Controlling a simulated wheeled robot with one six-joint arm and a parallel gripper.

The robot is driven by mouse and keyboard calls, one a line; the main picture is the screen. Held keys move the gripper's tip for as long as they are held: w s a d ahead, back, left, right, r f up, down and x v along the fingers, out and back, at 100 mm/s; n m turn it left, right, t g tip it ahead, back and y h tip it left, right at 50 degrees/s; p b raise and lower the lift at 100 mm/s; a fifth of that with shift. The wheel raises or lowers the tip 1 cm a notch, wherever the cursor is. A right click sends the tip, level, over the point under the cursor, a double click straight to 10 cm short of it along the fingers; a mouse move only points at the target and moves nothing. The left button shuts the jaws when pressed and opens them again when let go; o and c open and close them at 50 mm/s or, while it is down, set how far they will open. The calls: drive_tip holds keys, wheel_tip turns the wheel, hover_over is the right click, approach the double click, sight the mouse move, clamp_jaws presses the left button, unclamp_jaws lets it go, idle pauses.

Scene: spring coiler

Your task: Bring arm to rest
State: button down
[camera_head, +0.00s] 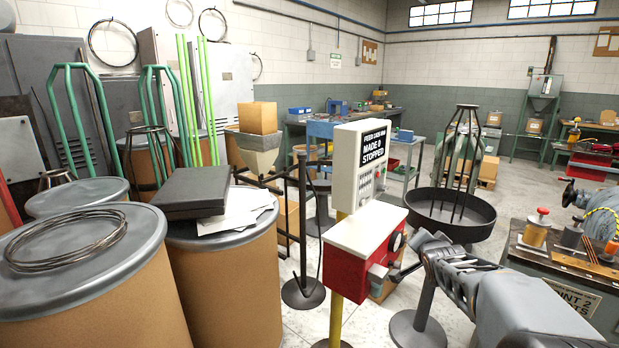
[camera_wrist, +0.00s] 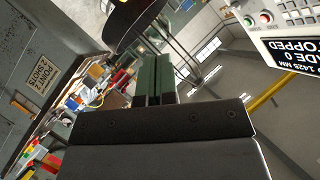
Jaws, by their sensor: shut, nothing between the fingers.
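My arm reaches in from the lower right of the head view. My gripper (camera_head: 402,272) is just right of the red box, pointing left; whether it touches the box cannot be told. In the wrist view its two dark green fingers (camera_wrist: 158,62) lie side by side, shut, with nothing between them. The red box with a pale top (camera_head: 352,262) stands on a yellow post and has a dark round knob on its right side. The pale control panel (camera_head: 362,165) behind it reads "MADE 0 STOPPED"; it also shows at the wrist view's upper right (camera_wrist: 285,18).
A round dark tray (camera_head: 450,214) on a stand is behind my gripper. A bench (camera_head: 560,272) with a red-topped pot and small tools is at right. Brown drums (camera_head: 95,285) with grey lids fill the left. Open floor (camera_head: 545,190) lies at the back right.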

drive_tip(key=s+a+r+n+g+y+p, duration=0.1)
drive_tip(key=s+a+n+g+p, duration=0.2)
drive_tip(key=s, duration=0.6)
drive_tip(key=s+a+r+n+g+y+p, duration=0.1)
drive_tip(key=s+a+n+g+p, duration=0.2)
drive_tip(key=s, duration=0.5)
drive_tip(key=s+a+r+n+g+y+p, duration=0.1)
drive_tip(key=s+a+n+g+p, duration=0.2)
drive_tip(key=s+a, duration=0.4)
drive_tip(key=s+n, duration=0.1)
drive_tip(key=s, duration=0.1)
drive_tip(key=shift+s+r+n+g+p, duration=0.2)
drive_tip(key=shift+s+n+g+p, duration=0.1)
drive_tip(key=shift+s+p, duration=0.05)
drive_tip(key=c, duration=1.8)
unclamp_jaws()
drive_tip(key=shift+c, duration=0.2)
